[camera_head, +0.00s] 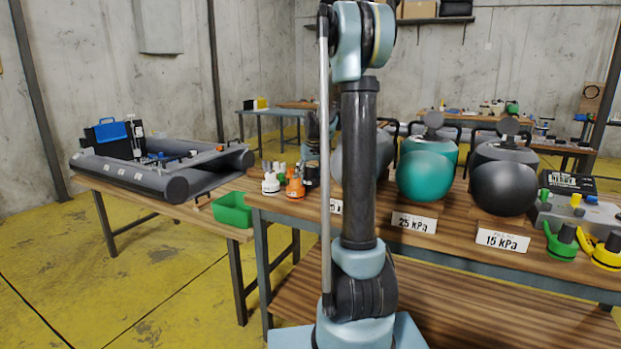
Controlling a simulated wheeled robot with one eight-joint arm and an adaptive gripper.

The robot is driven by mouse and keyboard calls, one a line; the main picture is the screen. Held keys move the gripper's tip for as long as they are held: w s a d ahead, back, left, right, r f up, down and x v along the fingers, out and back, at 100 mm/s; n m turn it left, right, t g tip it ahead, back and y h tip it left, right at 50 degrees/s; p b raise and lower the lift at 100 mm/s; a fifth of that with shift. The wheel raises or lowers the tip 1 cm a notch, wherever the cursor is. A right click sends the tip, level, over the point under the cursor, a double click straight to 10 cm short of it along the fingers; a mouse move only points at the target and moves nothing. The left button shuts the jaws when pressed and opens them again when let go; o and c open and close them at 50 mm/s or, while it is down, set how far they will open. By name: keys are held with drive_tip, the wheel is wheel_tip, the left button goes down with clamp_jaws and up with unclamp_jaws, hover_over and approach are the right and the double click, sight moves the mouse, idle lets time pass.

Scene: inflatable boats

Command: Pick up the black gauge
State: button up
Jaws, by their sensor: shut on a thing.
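The black gauge (312,176) is at the back left of the wooden table, just right of the orange gauge (294,184) and the white gauge (270,183). My gripper (312,160) comes down from above and is shut on the black gauge. It is small and far in this view, and my own arm hides what lies just to its right. I cannot tell whether the black gauge touches the table.
A teal tube (426,176) and a dark tube (503,188) stand behind pressure signs. Green (562,242) and yellow (606,250) gauges sit at right. A green bin (232,212) and a grey inflatable boat (150,175) are at left.

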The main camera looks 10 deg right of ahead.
wheel_tip(320, 180, up, 18)
idle(0.7)
drive_tip(key=shift+a, duration=0.1)
